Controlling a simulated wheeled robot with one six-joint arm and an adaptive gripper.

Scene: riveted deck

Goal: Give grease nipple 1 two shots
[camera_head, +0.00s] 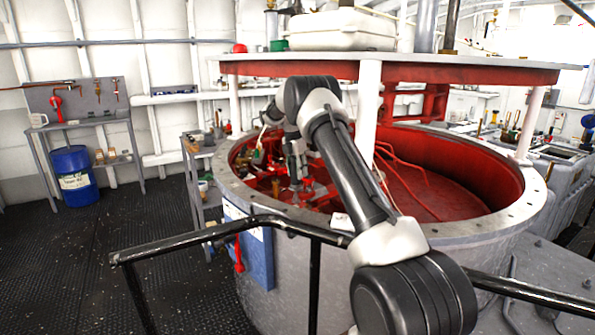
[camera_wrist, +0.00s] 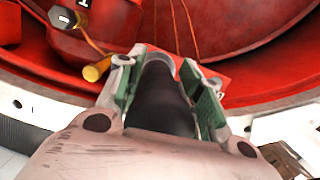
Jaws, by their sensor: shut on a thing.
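In the wrist view my gripper (camera_wrist: 160,68) has its green-padded fingers closed around a dark, smooth cylindrical body (camera_wrist: 163,105). The far end of this body is hidden, so I cannot tell what tool it is. A brass-coloured cylindrical fitting (camera_wrist: 97,71) lies just left of the fingertips, apart from them. A thin copper-coloured line runs up from it to a black and white hexagonal part (camera_wrist: 64,17). A dark tag with a pale mark (camera_wrist: 85,3) is at the top edge. I cannot tell which part is grease nipple 1. In the head view my gripper is over the drum's left side.
The round pit has a grey bolted rim (camera_head: 480,230) and a red interior (camera_head: 430,185). A white post (camera_head: 367,110) and a black handrail (camera_head: 190,237) stand near my arm. A blue barrel (camera_head: 73,174) and a tool bench (camera_head: 85,120) are at far left.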

